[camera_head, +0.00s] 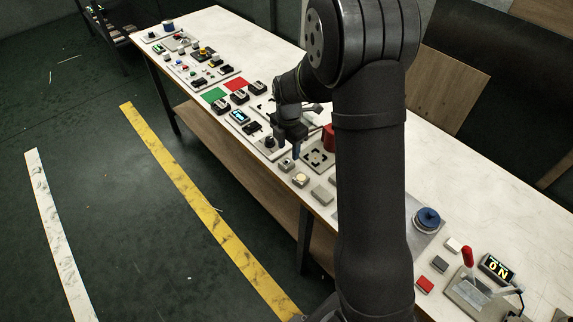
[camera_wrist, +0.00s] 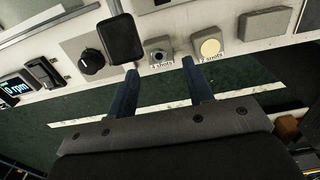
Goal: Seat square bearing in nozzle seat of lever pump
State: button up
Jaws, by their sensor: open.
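My gripper (camera_head: 289,147) is over the front edge of the long bench, pointing down. In the wrist view its two blue fingers (camera_wrist: 160,68) are apart with nothing held between them. A small grey block with a round dark centre (camera_wrist: 160,55), with a "shots" label below it, lies just beyond the fingertips. A black rounded paddle on a metal rod (camera_wrist: 121,38) stands left of it, possibly the pump's lever. I cannot identify the square bearing or the nozzle seat for sure. My arm hides part of the bench in the head view.
A cream round button (camera_wrist: 209,47) and a grey block (camera_wrist: 265,23) sit to the right. A black knob (camera_wrist: 92,61) and a display (camera_wrist: 17,84) sit to the left. The bench's back strip is clear.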

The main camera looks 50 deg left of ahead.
aim_at(287, 163)
jog(key=shift+s+a+f, duration=0.1)
jog(key=shift+s+f, duration=0.05)
jog(key=shift+f, duration=1.35)
jog(key=shift+s+a+f, duration=0.1)
jog(key=shift+f, duration=1.35)
jog(key=c, duration=0.9)
